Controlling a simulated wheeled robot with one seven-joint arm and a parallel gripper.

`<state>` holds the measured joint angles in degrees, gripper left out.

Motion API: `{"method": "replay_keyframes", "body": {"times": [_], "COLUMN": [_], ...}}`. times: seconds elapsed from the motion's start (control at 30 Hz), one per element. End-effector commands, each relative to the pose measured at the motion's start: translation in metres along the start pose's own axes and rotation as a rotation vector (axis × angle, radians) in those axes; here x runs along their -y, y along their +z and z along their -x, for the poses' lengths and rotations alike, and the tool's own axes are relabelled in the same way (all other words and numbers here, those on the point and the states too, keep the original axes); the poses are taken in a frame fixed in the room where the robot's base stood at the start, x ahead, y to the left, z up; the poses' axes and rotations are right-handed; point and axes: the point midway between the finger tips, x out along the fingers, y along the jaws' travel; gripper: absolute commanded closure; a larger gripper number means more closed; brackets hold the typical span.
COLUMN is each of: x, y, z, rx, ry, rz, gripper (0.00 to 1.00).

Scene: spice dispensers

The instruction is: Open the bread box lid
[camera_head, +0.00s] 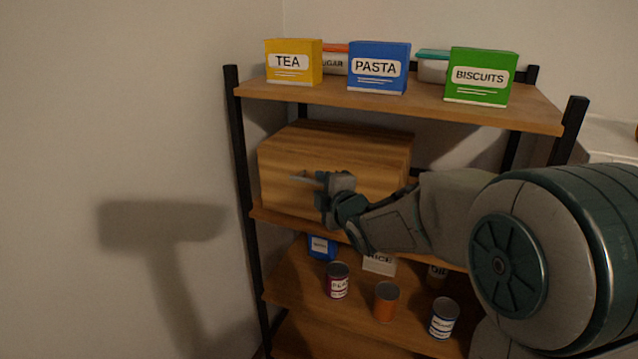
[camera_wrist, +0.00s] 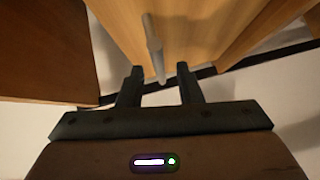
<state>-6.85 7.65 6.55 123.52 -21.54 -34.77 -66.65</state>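The bread box (camera_head: 350,150) is a wooden box on the middle shelf, with its lid looking shut. Its light-grey bar handle (camera_head: 303,178) sticks out at the front. My gripper (camera_head: 325,183) is in front of the box at the handle. In the wrist view, the handle (camera_wrist: 154,45) runs from the wooden front (camera_wrist: 190,35) down toward the gap of my gripper (camera_wrist: 158,82). The fingers are apart, one on each side of the handle's near end. I see no clear contact. My arm hides the box's lower right part.
The upper shelf (camera_head: 420,103) holds tea (camera_head: 293,62), pasta (camera_head: 379,68) and biscuits (camera_head: 480,76) boxes. Cans, such as an orange one (camera_head: 386,301), stand on the shelf below. A black post (camera_head: 238,150) and a bare wall are at the left.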

Motion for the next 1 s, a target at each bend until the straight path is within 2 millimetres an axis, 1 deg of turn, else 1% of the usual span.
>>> {"method": "replay_keyframes", "body": {"times": [0.03, 0.2, 0.33, 0.6, 0.63, 0.67, 0.7, 0.73, 0.83, 0.87, 1.0], "x": [0.000, 0.000, 0.000, 0.000, 0.000, 0.000, 0.000, 0.000, 0.000, -0.001, 0.001], "y": [0.000, 0.000, 0.000, 0.001, 0.001, 0.001, 0.001, 0.001, 0.001, 0.005, 0.002], "z": [-0.008, -0.023, -0.028, -0.029, -0.029, -0.029, -0.029, -0.029, -0.029, -0.027, -0.029], "rx": [-0.001, 0.000, 0.001, 0.001, 0.002, 0.002, 0.002, 0.002, 0.002, 0.003, 0.003], "ry": [0.000, -0.001, 0.000, 0.000, 0.000, 0.000, 0.000, 0.000, 0.000, 0.000, 0.002], "rz": [0.000, -0.001, 0.000, 0.000, 0.000, 0.000, 0.000, 0.000, 0.000, 0.000, 0.001], "gripper": [0.68, 0.68, 0.68, 0.68, 0.73, 0.82, 0.93, 1.00, 1.00, 1.00, 1.00]}}
